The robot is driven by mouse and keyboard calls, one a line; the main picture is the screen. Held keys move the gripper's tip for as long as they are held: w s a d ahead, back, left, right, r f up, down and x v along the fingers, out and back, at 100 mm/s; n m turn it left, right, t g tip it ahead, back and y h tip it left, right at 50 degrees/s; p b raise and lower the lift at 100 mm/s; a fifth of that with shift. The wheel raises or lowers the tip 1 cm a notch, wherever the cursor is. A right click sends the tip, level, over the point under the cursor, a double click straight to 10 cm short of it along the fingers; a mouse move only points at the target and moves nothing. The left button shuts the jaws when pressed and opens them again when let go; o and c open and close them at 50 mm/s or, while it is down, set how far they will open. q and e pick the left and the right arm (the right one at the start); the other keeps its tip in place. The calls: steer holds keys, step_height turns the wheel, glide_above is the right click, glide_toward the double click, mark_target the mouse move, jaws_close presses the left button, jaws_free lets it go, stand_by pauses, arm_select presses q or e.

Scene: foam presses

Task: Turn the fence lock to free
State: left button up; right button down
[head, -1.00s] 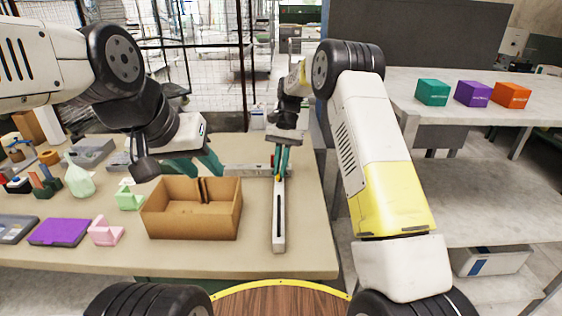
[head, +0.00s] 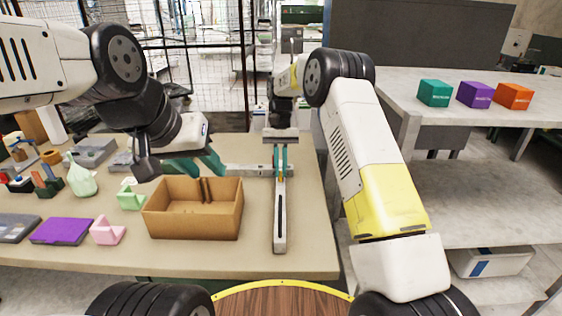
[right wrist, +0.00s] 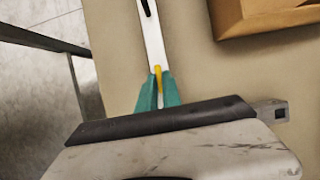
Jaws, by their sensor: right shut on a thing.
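The fence is an L of pale metal rails on the table, with a slotted rail (head: 280,222) running toward me and a crosswise rail (head: 245,170) behind the box. The yellow fence lock (right wrist: 158,76) shows between the teal fingers of my right gripper (right wrist: 158,92) in the right wrist view, near the corner of the rails. My right gripper (head: 281,162) points down there and is shut on the lock; the fingers hide part of it. I cannot read the lock's setting. My left gripper (head: 197,165) is open and empty behind the box, left of the fence.
An open cardboard box (head: 193,222) stands left of the slotted rail. Pink (head: 108,231) and green (head: 130,198) foam pieces, a purple slab (head: 62,231) and tools crowd the table's left. Teal, purple and orange boxes (head: 474,95) stand on the right-hand bench.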

steer(key=c, duration=1.5)
jaws_free()
steer(key=v, duration=0.7)
steer(key=shift+w+r, duration=0.15)
steer(key=shift+r, duration=0.25)
